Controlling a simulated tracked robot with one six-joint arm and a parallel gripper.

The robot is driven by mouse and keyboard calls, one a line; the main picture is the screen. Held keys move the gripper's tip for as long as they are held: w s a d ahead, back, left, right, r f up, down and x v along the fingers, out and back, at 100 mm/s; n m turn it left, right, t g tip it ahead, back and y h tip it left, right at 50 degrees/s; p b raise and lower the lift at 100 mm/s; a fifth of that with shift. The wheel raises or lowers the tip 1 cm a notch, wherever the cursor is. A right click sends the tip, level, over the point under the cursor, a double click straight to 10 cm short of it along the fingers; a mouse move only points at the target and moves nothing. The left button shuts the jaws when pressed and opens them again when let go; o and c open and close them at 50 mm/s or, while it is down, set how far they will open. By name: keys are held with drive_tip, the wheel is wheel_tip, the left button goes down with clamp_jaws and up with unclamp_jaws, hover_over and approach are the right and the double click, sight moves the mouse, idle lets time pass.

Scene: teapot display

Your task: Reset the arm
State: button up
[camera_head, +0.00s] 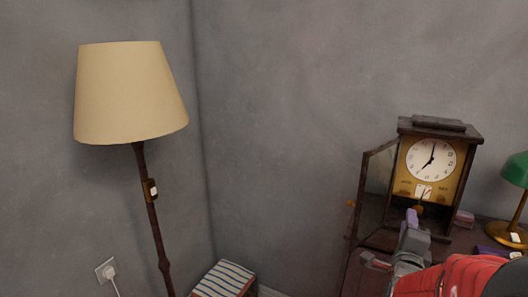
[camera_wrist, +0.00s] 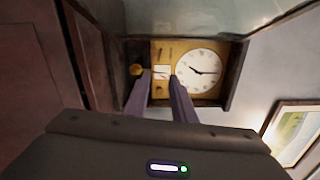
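My arm (camera_head: 455,277), red with a grey wrist, reaches in from the lower right of the head view. My gripper (camera_head: 412,214) is in front of the lower part of a wooden clock (camera_head: 472,142). In the wrist view the two purple-grey fingers of my gripper (camera_wrist: 160,75) stand apart with nothing seen held between them. They point at the yellow clock front, near a small white card and a round brass pendulum bob (camera_wrist: 136,70). Whether the fingertips touch the clock cannot be told.
The clock's glass door (camera_head: 375,190) stands open to the left of my gripper. A green desk lamp (camera_head: 516,170) is at the right edge. A floor lamp (camera_head: 130,95) and striped box (camera_head: 224,279) are at left. A framed picture (camera_wrist: 292,132) hangs on the wall.

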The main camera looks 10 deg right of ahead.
drive_tip(key=s+a+f+n+g+y, duration=0.3)
drive_tip(key=a+f+n+g, duration=0.1)
drive_tip(key=f+n, duration=0.3)
drive_tip(key=s+a+f+n+g+y, duration=0.3)
drive_tip(key=s+a+f+n, duration=0.1)
drive_tip(key=f+n, duration=0.25)
drive_tip(key=s+a+r+n+y, duration=0.1)
drive_tip(key=s+a+r+n, duration=0.2)
drive_tip(key=a, duration=0.4)
drive_tip(key=s+a+r+n+g+y, duration=0.1)
drive_tip(key=s+a+r+n, duration=0.1)
drive_tip(key=s+a+n, duration=0.3)
drive_tip(key=s+a+r+n+g+y, duration=0.1)
drive_tip(key=s+a+r+n+y, duration=0.1)
drive_tip(key=a, duration=0.7)
drive_tip(key=s+r+n, duration=0.1)
drive_tip(key=s+n, duration=0.1)
drive_tip(key=n, duration=0.1)
drive_tip(key=shift+s+r, duration=0.35)
drive_tip(key=shift+s, duration=0.05)
drive_tip(key=shift+s+d+r, duration=0.25)
drive_tip(key=shift+s+d, duration=0.2)
drive_tip(key=shift+s, duration=0.3)
